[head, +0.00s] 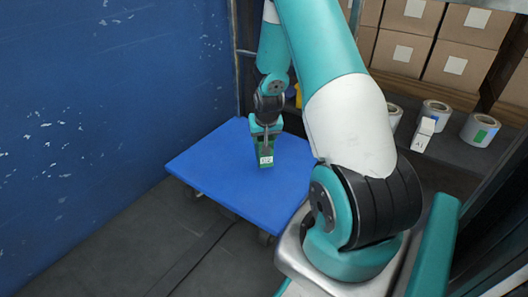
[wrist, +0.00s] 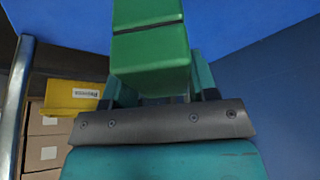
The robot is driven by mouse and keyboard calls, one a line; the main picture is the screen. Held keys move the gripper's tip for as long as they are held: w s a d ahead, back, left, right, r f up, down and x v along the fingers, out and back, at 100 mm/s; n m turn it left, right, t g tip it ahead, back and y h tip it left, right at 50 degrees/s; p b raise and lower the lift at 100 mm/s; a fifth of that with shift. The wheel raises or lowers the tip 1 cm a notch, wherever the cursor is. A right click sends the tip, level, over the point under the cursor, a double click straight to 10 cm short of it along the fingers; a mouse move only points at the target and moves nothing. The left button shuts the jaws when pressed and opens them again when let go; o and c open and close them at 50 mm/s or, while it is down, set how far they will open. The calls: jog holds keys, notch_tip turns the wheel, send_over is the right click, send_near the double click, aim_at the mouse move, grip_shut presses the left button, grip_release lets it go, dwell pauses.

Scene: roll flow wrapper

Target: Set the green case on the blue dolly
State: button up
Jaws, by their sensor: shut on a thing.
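The green case (head: 265,154) is a small dark green block with a white label, held in my gripper (head: 266,132) over the blue dolly (head: 220,163). In the wrist view the green case (wrist: 150,45) fills the top middle, between the fingers of my gripper (wrist: 155,85). My gripper is shut on it. The blue dolly is a flat blue platform on casters, otherwise bare. I cannot tell whether the case's underside touches the dolly.
A blue wall (head: 90,100) stands at the left. At the right a shelf (head: 455,145) holds several tape rolls (head: 480,129) and a white box (head: 423,134), with cardboard boxes (head: 403,52) above. A yellow thing (wrist: 72,97) shows in the wrist view. The dolly's left part is clear.

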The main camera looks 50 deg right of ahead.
aim_at(263, 161)
jog(key=shift+f+b, duration=1.1)
jog(key=shift+f, duration=1)
jog(key=shift+f, duration=0.15)
jog(key=o, duration=1)
